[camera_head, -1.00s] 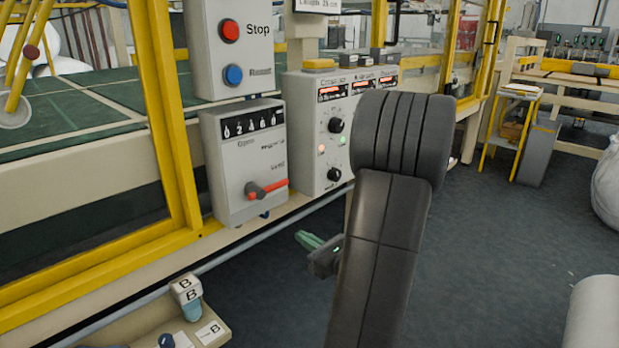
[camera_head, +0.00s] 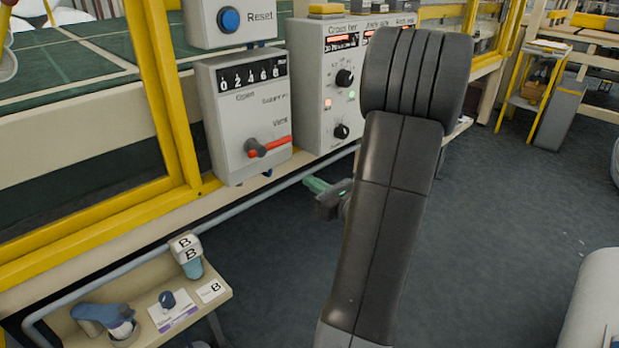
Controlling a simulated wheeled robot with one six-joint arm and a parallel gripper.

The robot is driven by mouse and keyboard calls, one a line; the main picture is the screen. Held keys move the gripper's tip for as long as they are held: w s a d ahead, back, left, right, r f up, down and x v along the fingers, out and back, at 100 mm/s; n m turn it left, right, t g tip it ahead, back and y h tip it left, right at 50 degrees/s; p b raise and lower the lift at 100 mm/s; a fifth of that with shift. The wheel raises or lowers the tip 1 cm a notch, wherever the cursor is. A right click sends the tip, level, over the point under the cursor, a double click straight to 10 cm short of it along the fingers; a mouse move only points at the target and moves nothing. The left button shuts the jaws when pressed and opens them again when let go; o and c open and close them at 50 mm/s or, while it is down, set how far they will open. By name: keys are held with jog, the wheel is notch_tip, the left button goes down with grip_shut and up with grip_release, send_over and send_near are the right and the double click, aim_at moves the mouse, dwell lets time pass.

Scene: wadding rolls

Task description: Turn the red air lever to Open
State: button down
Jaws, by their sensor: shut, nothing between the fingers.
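The red air lever (camera_head: 272,146) is on the front of a grey box (camera_head: 222,140). It turns on a dark round hub and points right, tilted slightly up, below the "Vent" label. My dark arm hides part of the gripper's mount.
A blue Reset button (camera_head: 229,19) is on the box above. A grey control panel (camera_head: 312,80) with knobs stands right of the lever box. A yellow frame post (camera_head: 160,90) is to its left. A small bench (camera_head: 80,335) with parts is at lower left. Open floor lies right.

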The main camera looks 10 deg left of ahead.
aim_at(271, 146)
jog(key=w+a+r+b, duration=0.2)
jog(key=w+a+r, duration=0.2)
jog(key=a, duration=0.3)
jog(key=shift+w+r+b, duration=0.2)
jog(key=shift+w+b, duration=0.1)
jog(key=shift+w, duration=0.4)
